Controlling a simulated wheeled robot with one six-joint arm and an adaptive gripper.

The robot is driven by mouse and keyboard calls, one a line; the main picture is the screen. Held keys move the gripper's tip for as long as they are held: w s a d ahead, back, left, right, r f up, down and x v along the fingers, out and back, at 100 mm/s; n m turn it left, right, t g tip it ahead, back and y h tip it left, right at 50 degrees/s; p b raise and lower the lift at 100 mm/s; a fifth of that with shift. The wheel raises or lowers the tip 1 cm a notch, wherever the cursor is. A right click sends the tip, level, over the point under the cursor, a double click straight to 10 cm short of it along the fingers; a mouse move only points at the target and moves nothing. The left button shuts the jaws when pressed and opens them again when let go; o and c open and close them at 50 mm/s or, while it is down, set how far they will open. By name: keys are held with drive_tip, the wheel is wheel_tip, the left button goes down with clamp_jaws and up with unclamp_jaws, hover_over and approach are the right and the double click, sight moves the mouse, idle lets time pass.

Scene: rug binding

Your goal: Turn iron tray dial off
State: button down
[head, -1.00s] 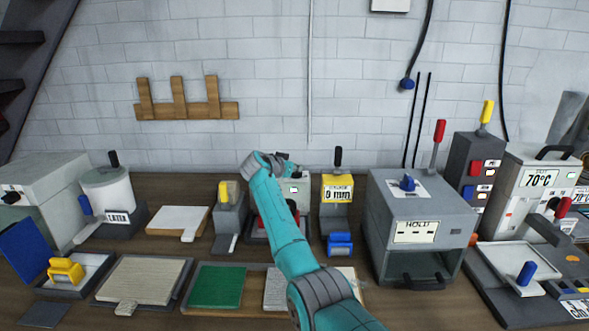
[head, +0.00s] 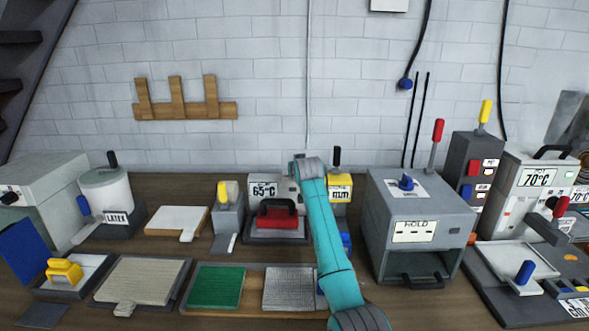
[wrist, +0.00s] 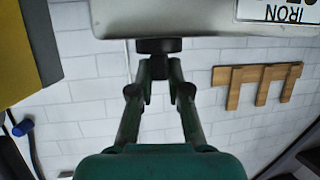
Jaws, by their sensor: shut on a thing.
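The iron tray's grey box (head: 284,186) stands at the back middle in the head view, with a 65°C label (head: 263,190) on its front. A red iron (head: 277,217) with a black handle rests on the dark tray before it. The wrist view is upside down and shows the grey box (wrist: 185,18) with an IRON label (wrist: 276,11). A black dial (wrist: 158,45) sticks out from the box there. My gripper (wrist: 158,62) is shut on this dial. In the head view my arm hides the gripper and dial. I cannot read the dial's setting.
A yellow mm-labelled unit (head: 339,190) with a black lever stands close to the right, partly behind my arm. A grey HOLD box (head: 430,240) is farther right. A small lever unit (head: 228,212) stands to the left. Green (head: 216,288) and grey pads lie in front.

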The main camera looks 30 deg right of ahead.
drive_tip(key=n+y, duration=0.1)
drive_tip(key=y, duration=0.1)
drive_tip(key=n+y, duration=0.2)
drive_tip(key=n+t+y, duration=0.1)
drive_tip(key=n+y, duration=0.1)
drive_tip(key=shift+d+f, duration=0.1)
drive_tip(key=shift+d, duration=0.15)
drive_tip(key=shift+n+y, duration=0.3)
drive_tip(key=c, duration=1.1)
unclamp_jaws()
drive_tip(key=shift+s, duration=0.15)
drive_tip(key=shift+v, duration=3.65)
